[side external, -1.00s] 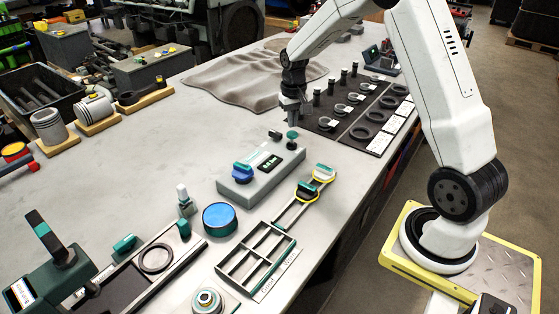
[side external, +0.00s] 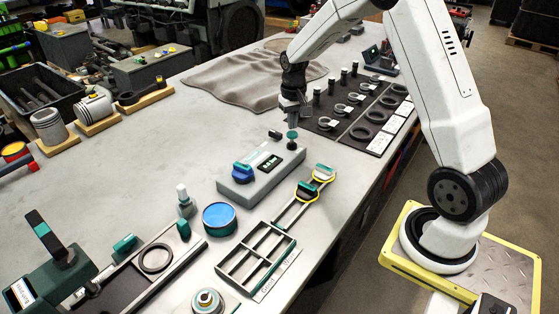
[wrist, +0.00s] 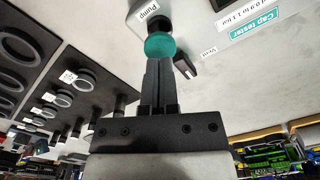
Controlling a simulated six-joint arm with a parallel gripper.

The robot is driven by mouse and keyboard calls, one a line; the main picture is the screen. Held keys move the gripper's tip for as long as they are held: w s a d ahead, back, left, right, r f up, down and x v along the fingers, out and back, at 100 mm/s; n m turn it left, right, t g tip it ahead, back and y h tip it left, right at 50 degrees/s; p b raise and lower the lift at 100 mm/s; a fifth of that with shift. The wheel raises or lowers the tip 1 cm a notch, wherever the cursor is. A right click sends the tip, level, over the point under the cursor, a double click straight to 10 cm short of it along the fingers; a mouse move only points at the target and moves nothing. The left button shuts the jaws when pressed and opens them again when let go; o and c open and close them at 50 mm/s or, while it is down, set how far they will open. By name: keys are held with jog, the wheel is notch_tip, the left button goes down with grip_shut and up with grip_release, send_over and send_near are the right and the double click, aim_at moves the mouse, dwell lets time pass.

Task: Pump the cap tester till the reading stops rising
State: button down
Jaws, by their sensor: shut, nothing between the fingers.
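The cap tester (side external: 262,180) is a grey box on the bench with a small dark display (side external: 269,163) whose reading is too small to make out. A blue-topped cap (side external: 242,171) sits at its near end. The teal pump knob (side external: 292,134) stands on a dark stem at the far end; it also shows in the wrist view (wrist: 160,45), by the Pump label. My gripper (side external: 293,121) is shut and empty, pointing down just above the knob. In the wrist view its fingertips (wrist: 160,60) overlap the knob's edge; I cannot tell whether they touch.
A small black vent lever (wrist: 185,66) stands close beside the knob. Dark mats with rings (side external: 364,132) lie to the right. A grey cloth (side external: 240,80) lies behind; the bench's left middle is clear.

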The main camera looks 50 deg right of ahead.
aim_at(292, 133)
jog(key=shift+f, duration=0.25)
jog(key=shift+f, duration=0.35)
jog(key=shift+f, duration=1.3)
jog(key=shift+r, duration=2.2)
jog(key=shift+f, duration=0.25)
